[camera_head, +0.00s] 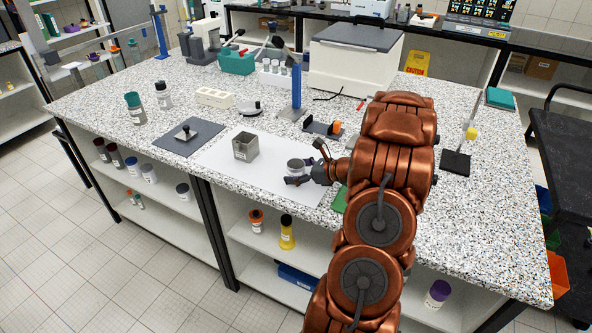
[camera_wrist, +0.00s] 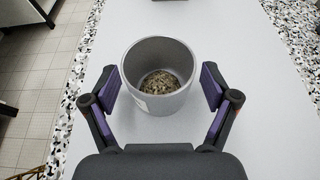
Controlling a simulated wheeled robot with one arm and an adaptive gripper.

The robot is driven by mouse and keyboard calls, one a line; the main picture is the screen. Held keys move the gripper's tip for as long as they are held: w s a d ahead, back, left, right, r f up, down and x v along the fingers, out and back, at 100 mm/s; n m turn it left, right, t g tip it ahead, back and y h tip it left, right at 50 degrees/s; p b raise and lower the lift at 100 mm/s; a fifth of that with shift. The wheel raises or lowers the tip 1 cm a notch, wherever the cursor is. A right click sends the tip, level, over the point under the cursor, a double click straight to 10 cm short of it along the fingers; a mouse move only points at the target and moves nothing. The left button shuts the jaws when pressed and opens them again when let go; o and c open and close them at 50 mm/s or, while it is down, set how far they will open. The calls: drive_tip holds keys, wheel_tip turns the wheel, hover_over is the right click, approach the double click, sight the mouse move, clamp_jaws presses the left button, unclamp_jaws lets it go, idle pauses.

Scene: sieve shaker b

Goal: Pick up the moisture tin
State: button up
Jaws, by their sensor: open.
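The moisture tin is a grey round open cup (camera_wrist: 160,99) with a pale label and brownish grains on its bottom. It stands upright on a white sheet (camera_wrist: 240,50). In the wrist view my gripper (camera_wrist: 163,88) is open, with one purple-padded finger on each side of the tin and a gap visible on both sides.
A dark mat with a tamper (camera_head: 186,134) lies further left. The speckled counter's front edge is close.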

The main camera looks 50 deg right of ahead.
drive_tip(key=shift+w, duration=0.1)
drive_tip(key=c, duration=1)
